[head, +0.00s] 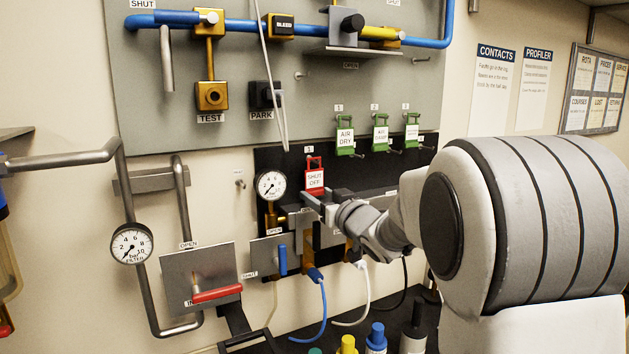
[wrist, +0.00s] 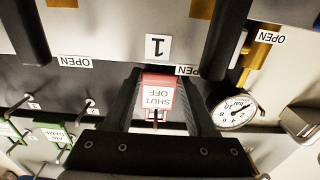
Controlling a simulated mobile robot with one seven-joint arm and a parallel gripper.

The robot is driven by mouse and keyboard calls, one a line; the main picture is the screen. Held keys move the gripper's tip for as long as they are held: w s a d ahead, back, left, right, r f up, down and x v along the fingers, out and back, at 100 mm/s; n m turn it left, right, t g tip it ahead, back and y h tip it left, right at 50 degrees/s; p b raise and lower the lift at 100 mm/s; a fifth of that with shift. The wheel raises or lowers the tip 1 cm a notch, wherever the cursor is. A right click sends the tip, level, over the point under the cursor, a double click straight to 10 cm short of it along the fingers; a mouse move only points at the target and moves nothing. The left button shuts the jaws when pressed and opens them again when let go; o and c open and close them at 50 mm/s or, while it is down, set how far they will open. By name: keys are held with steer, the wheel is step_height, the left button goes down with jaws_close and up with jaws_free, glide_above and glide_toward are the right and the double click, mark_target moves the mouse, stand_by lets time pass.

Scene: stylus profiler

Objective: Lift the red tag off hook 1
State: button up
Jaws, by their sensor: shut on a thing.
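The red tag (head: 314,180), marked SHUT OFF, is upright at the dark panel, below a small label 1 and right of a round gauge. My gripper (head: 322,203) reaches it from the lower right and is shut on it. In the wrist view, which is upside down, the red tag (wrist: 157,95) sits between the two dark fingers of my gripper (wrist: 160,108). Hook 1 is mostly hidden by the tag, and I cannot tell whether the tag's loop is still around it.
Several green tags, including one marked AIR DRY (head: 345,142), hang to the upper right. A gauge (head: 270,185) is close on the left. Below are a blue lever (head: 282,260) and a blue hose (head: 323,310). Pale cords (head: 270,80) hang above.

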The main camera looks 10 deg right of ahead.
jaws_close()
steer(key=shift+r, duration=0.1)
steer(key=shift+r+p, duration=0.4)
steer(key=v, duration=0.8)
steer(key=shift+b, duration=0.35)
stand_by(0.5)
stand_by(0.4)
